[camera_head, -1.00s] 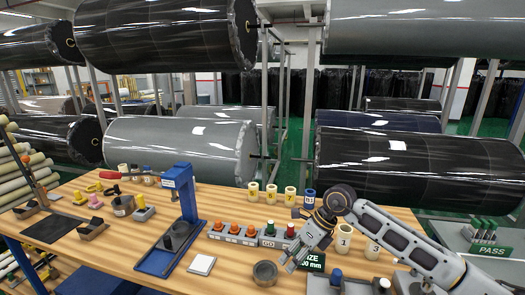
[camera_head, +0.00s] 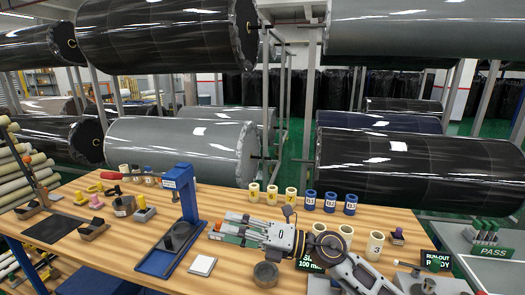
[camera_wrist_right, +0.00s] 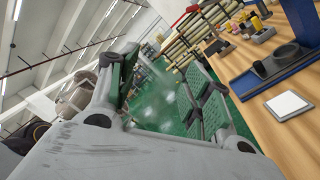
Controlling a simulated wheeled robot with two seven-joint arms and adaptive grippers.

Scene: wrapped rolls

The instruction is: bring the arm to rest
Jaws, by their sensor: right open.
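My right gripper (camera_head: 222,227) is over the middle of the wooden table (camera_head: 330,222), its fingers pointing left in the head view. My right arm (camera_head: 340,265) reaches in from the lower right. My left gripper is not in view.
A blue press stand (camera_head: 187,205) stands left of the gripper. A white square pad (camera_head: 201,265) and a dark round cup (camera_head: 266,274) lie in front. Yellow (camera_head: 272,195) and blue (camera_head: 330,202) cups stand behind. Big wrapped rolls (camera_head: 415,170) hang beyond the table.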

